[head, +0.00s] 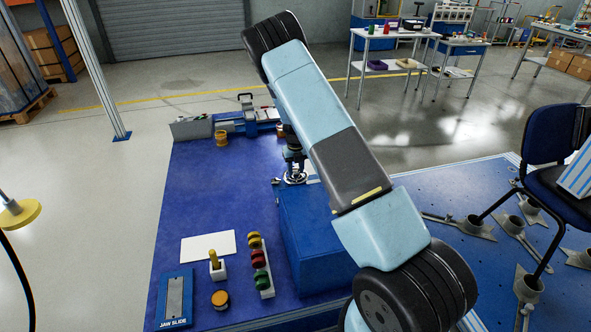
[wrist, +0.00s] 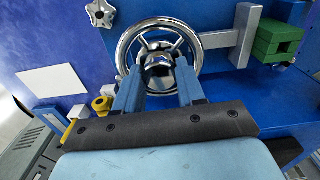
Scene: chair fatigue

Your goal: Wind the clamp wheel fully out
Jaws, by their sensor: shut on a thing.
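The chrome clamp wheel (wrist: 158,23), a round rim with spokes, faces the camera in the wrist view. My gripper (wrist: 159,75) is shut on the wheel's shiny hub (wrist: 158,62), with one blue finger on each side. The fingers and wrist hide the lower rim. In the head view, the wheel (head: 295,179) shows only partly below my gripper (head: 291,160), beside a blue box (head: 315,245). A grey metal bar (wrist: 222,40) extends right from behind the wheel towards green blocks (wrist: 280,38). I cannot tell how far the wheel is wound.
A silver star knob (wrist: 101,12) is up left of the wheel. The blue bench holds a white sheet (head: 208,247), a jaw slide board (head: 174,298), a rack of coloured discs (head: 260,265) and a vise-like device (head: 246,118). A chair (head: 560,185) stands at right.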

